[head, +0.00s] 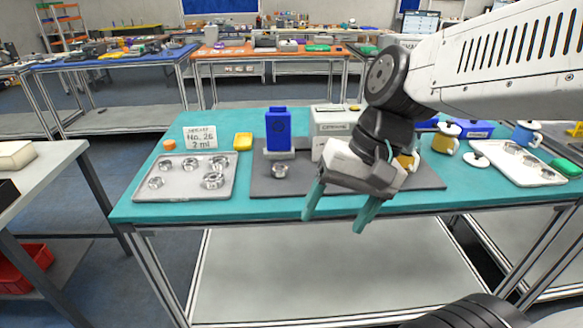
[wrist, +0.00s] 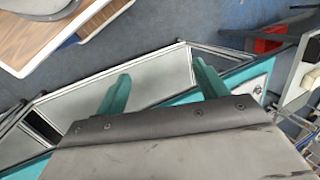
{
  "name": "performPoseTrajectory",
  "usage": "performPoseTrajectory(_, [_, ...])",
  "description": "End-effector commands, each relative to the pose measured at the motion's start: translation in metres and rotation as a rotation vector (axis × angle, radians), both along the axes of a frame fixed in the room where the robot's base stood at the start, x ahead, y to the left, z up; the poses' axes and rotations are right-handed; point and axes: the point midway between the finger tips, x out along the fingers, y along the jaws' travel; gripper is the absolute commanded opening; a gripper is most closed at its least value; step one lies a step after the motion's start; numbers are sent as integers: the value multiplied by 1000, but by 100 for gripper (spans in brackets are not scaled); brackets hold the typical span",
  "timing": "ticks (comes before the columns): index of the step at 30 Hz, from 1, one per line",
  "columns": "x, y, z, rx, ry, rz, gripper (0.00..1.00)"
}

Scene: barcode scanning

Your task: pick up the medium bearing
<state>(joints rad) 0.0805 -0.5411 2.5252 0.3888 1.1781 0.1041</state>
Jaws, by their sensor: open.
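Several metal bearings of different sizes lie apart on a light grey tray (head: 185,195) at the left of the teal table in the head view. Smaller ones include one at the left (head: 155,183) and one at the back (head: 190,165). Which one is the medium bearing, I cannot tell for sure. My gripper (head: 337,221) is open and empty, right of the tray, over the table's front edge. Its two teal fingers also show in the wrist view (wrist: 162,86), with no bearing between them.
A dark mat (head: 262,188) holds a blue device (head: 278,128) with a round metal part (head: 279,171) before it. A grey box (head: 333,121) stands behind my gripper. A white tray (head: 540,181) lies right.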

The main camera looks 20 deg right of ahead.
Motion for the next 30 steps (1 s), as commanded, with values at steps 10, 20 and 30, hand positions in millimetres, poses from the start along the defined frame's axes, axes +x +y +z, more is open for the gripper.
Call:
performPoseTrajectory(10, [158, 17, -30, 691, 330, -870, 72])
performPoseTrajectory(20, [265, -66, -92, 1103, 524, -1565, 72])
performPoseTrajectory(30, [293, -73, -115, 1170, 552, -1683, 72])
